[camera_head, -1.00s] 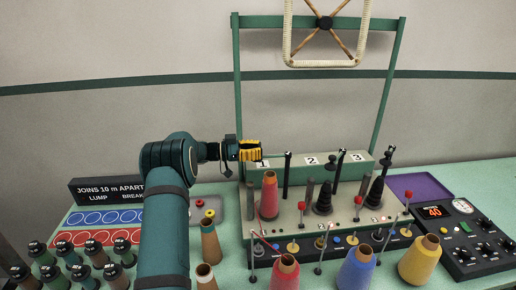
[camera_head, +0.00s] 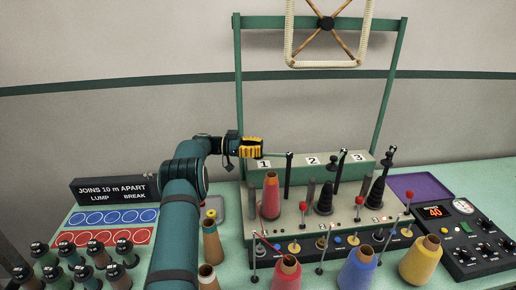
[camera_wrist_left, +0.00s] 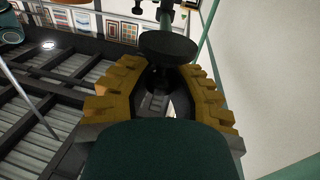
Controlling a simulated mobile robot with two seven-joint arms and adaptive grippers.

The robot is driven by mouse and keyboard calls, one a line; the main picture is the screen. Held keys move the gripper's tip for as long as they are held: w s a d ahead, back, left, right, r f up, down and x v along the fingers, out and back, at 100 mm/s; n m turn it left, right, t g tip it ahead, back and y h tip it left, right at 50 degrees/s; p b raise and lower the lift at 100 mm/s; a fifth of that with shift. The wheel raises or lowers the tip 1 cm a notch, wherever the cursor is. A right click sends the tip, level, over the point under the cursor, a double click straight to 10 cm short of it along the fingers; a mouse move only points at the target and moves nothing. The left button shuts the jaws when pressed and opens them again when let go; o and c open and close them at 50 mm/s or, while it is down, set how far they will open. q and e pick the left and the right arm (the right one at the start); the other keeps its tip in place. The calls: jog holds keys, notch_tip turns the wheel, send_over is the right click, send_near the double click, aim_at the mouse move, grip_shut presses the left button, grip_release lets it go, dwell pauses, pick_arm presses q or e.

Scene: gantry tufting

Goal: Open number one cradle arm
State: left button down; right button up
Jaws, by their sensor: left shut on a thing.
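The winder with number plates 1, 2 and 3 stands at the back of the table. The number one cradle arm (camera_head: 276,155) is a thin bar reaching left from the top of a black post (camera_head: 289,178) towards my left gripper (camera_head: 251,147). That gripper is shut by the number 1 plate (camera_head: 264,163), above and left of the red cone (camera_head: 270,196) at station one. In the left wrist view a dark round piece (camera_wrist_left: 168,45) sits between the yellow fingers, whose exact contact is hidden. My right gripper is not in view.
The number two (camera_head: 340,165) and three (camera_head: 386,165) cradle arms stand to the right. Yarn cones, including a blue one (camera_head: 357,270), line the front. A control box (camera_head: 455,240) is at right, small bobbins at left.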

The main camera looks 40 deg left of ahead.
pick_arm(q)
jog(key=shift+r, duration=0.4)
jog(key=c, duration=0.8)
grip_release()
jog(key=shift+s+f, duration=0.1)
jog(key=shift+f, duration=0.1)
jog(key=shift+v, duration=3.75)
